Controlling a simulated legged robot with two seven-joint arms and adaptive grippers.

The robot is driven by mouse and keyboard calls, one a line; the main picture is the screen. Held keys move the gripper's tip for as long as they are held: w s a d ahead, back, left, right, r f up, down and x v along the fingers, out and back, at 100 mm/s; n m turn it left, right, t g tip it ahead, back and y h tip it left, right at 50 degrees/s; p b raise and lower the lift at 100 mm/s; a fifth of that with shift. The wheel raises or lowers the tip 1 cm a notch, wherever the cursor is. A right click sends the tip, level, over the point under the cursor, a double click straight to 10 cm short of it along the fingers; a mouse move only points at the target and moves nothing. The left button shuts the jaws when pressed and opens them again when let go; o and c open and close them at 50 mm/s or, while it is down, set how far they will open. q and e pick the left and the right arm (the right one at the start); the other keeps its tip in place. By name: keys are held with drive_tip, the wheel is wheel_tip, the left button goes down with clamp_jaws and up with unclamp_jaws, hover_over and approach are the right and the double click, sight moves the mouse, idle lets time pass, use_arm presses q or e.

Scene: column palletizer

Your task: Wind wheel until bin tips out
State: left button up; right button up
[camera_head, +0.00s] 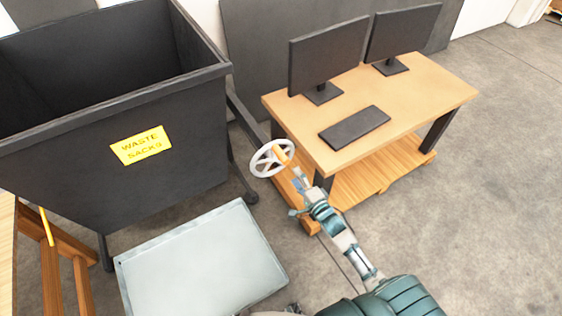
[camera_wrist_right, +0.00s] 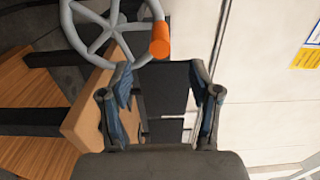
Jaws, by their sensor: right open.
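A black bin (camera_head: 75,178) with a yellow "WASTE SACKS" label (camera_head: 141,145) stands upright at the left of the head view, open at the top. A pale spoked wheel (camera_head: 257,167) with an orange handle (camera_head: 283,151) is to the right of the bin. In the right wrist view the wheel (camera_wrist_right: 83,40) is at the upper left, and its orange handle (camera_wrist_right: 160,41) is just beyond the fingertips. My right gripper (camera_head: 301,183) is by the wheel; its fingers (camera_wrist_right: 161,72) are apart with nothing between them. My left gripper is not in view.
A wooden desk (camera_head: 440,95) with two monitors and a black keyboard (camera_head: 354,127) stands right of the wheel, close to my right arm. A light grey metal tray or platform (camera_head: 200,265) is in front of the bin. Wooden framing (camera_head: 50,275) is at lower left. Floor at right is clear.

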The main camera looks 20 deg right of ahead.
sight(281, 157)
drive_tip(key=w+b, duration=0.1)
drive_tip(key=w, duration=0.2)
drive_tip(key=w+a, duration=0.1)
drive_tip(key=w, duration=0.2)
drive_tip(key=w+b, duration=0.1)
drive_tip(key=w, duration=0.2)
drive_tip(key=shift+w+a+b, duration=0.35)
drive_tip(key=shift+w+a, duration=0.05)
drive_tip(key=shift+w, duration=0.3)
drive_tip(key=shift+w+d+f, duration=0.1)
drive_tip(key=shift+w+d, duration=0.05)
drive_tip(key=shift+d, duration=0.1)
drive_tip(key=shift+w+d, duration=0.15)
drive_tip(key=shift+d, duration=0.35)
drive_tip(key=shift+a, duration=0.55)
drive_tip(key=c, duration=1.1)
clamp_jaws()
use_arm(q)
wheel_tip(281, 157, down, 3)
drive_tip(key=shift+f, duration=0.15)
